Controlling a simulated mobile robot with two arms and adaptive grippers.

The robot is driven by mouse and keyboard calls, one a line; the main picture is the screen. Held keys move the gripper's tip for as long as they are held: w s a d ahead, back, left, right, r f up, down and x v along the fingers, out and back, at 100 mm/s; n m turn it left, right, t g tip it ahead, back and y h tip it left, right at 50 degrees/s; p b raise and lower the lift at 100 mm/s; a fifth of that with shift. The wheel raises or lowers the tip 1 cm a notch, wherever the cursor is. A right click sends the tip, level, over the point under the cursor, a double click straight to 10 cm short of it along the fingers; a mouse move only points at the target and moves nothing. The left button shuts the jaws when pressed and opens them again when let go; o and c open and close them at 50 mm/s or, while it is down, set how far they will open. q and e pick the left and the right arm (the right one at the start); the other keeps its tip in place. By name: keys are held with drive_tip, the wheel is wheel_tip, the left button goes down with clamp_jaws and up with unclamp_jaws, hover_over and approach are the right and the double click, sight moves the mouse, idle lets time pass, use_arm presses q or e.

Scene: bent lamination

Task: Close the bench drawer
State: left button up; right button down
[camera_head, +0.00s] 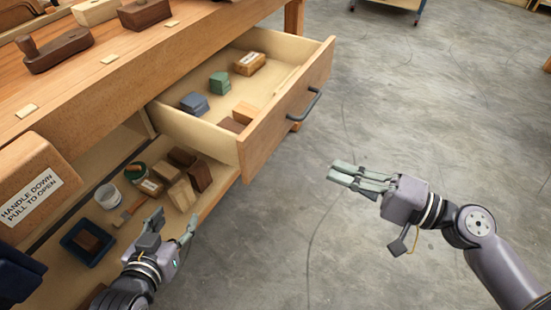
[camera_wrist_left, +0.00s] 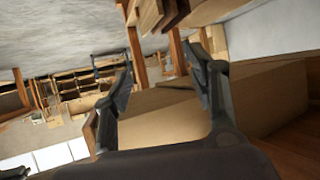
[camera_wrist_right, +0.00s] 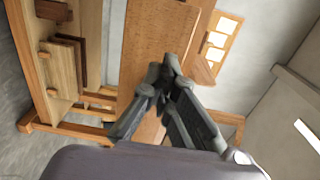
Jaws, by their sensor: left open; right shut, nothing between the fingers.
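The bench drawer (camera_head: 172,122) is pulled well out of the wooden bench (camera_head: 120,75) in the head view. Its wooden front (camera_head: 315,78) carries a dark bar handle (camera_head: 303,103). Blocks and wood pieces lie inside it. My right gripper (camera_head: 332,174) is shut and empty, right of and below the drawer front in the picture, apart from the handle. It also shows in the right wrist view (camera_wrist_right: 168,68) with its fingertips together. My left gripper (camera_head: 177,223) is open and empty near the lower shelf, and its spread fingers show in the left wrist view (camera_wrist_left: 160,78).
A lower shelf (camera_head: 215,185) holds several blocks, a white tub (camera_head: 108,196) and a blue tray (camera_head: 75,243). A wooden piece with a "HANDLE DOWN PULL TO OPEN" label (camera_head: 30,200) stands at the left. The grey floor (camera_head: 420,120) beyond the drawer front is clear.

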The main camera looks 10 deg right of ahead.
drive_tip(key=a, duration=0.1)
drive_tip(key=p, duration=0.2)
approach(263, 142)
drive_tip(key=p+x, duration=0.2)
drive_tip(key=x, duration=0.3)
drive_tip(key=shift+w+a+r, duration=0.15)
drive_tip(key=shift+w+a, duration=0.05)
drive_tip(key=shift+a, duration=0.1)
use_arm(q)
drive_tip(key=s+a+f+g+y, duration=0.1)
drive_tip(key=s+a+f+g, duration=0.1)
drive_tip(key=s, duration=0.5)
drive_tip(key=s+a+f+g+y, duration=0.1)
drive_tip(key=s+a+f+g, duration=0.2)
drive_tip(key=s+g, duration=0.3)
drive_tip(key=shift+s+f+g+p, duration=0.3)
drive_tip(key=shift+s+f+g, duration=0.15)
drive_tip(key=shift+f, duration=0.45)
use_arm(e)
drive_tip(key=shift+w+a, duration=0.45)
drive_tip(key=shift+a, duration=0.15)
